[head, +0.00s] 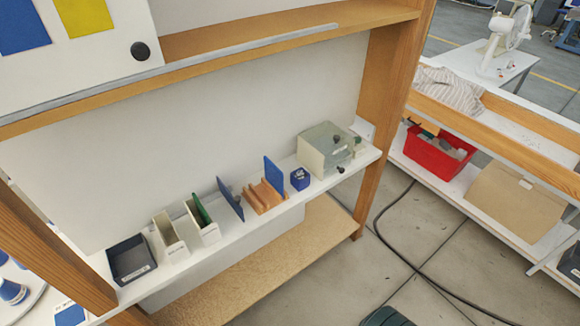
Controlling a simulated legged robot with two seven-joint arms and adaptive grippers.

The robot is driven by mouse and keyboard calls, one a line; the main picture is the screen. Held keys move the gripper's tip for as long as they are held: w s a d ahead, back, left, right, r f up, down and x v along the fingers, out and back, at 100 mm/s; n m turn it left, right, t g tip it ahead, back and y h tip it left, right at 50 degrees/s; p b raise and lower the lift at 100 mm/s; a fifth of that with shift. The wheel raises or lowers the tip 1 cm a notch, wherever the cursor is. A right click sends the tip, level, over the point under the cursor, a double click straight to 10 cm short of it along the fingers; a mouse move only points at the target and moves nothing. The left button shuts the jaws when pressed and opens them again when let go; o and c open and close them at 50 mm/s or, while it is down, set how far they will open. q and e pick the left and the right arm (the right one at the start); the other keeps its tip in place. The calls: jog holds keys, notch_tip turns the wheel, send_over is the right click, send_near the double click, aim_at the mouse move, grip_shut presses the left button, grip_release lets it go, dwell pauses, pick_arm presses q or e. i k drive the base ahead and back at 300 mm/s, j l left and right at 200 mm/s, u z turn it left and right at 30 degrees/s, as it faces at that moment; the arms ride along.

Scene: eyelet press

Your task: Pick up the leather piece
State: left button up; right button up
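I see nothing that I can surely name as the leather piece. A tan, flat-faced item (515,203) sits on the low white shelf at the right; I cannot tell whether it is leather or cardboard. Neither of my grippers can be made out in the head view. A dark rounded shape shows at the bottom edge, too cut off to identify.
A white shelf (232,228) in a wooden frame holds a dark bin (131,259), small open holders, a blue block (300,179) and a grey-green box-like device (328,148). A red bin (437,154) stands at the right. A black cable (410,258) crosses the tiled floor.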

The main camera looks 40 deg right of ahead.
aim_at(274, 176)
jog(key=z, duration=0.35)
jog(key=l+z, duration=0.15)
jog(key=z, duration=0.6)
jog(key=i+l, duration=0.05)
